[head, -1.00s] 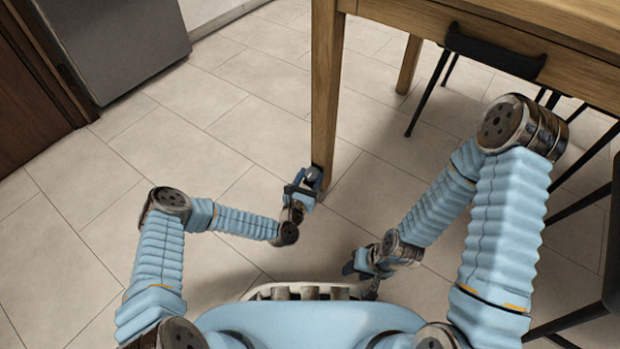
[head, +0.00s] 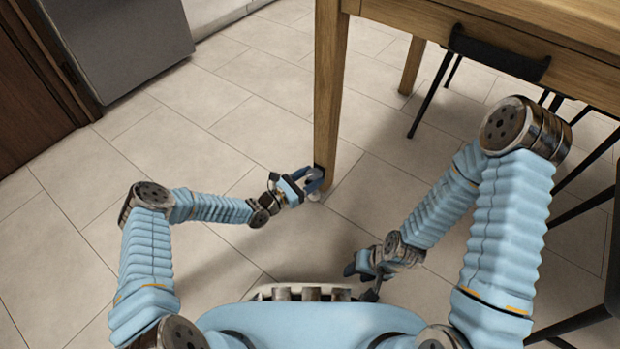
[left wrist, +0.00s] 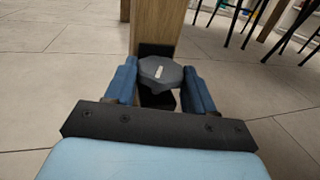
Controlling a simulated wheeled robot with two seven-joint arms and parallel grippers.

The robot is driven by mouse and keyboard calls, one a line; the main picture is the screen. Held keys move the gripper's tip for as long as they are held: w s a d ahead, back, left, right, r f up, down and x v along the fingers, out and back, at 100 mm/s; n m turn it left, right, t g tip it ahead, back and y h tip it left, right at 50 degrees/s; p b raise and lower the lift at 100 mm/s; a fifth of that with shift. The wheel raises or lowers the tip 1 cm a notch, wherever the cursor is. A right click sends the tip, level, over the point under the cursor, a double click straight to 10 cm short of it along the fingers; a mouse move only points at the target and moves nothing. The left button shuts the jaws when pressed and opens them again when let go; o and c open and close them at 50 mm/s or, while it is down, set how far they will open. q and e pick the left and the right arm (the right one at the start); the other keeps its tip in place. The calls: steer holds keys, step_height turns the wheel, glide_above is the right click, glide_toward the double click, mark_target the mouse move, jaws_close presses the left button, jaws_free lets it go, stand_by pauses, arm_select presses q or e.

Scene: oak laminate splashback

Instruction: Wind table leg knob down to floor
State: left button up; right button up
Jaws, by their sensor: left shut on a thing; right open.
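The wooden table leg (head: 328,95) stands upright in the head view, with its foot near the floor. It also shows in the left wrist view (left wrist: 158,22). The dark grey knob (left wrist: 160,72), with a pale mark on it, sits at a black bracket (left wrist: 150,50) on the leg's lower end. My left gripper (head: 313,180) is shut on the knob, with a blue finger (left wrist: 121,80) on either side. My right gripper (head: 362,272) is open and empty, low and apart from the leg. The knob's underside and its gap to the floor are hidden.
The wooden tabletop (head: 560,35) overhangs at upper right. A dark chair (head: 497,55) stands beneath its edge, and more dark chair legs (head: 580,205) stand at right. A grey appliance (head: 120,45) is at upper left. The tiled floor (head: 150,130) left of the leg is clear.

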stand_by(0.4)
arm_select(q)
steer(key=o, duration=1)
steer(key=shift+o, duration=0.2)
steer(key=p+v, duration=0.1)
steer(key=v, duration=1.3)
steer(key=shift+w+r, duration=0.1)
steer(key=shift+w, duration=0.05)
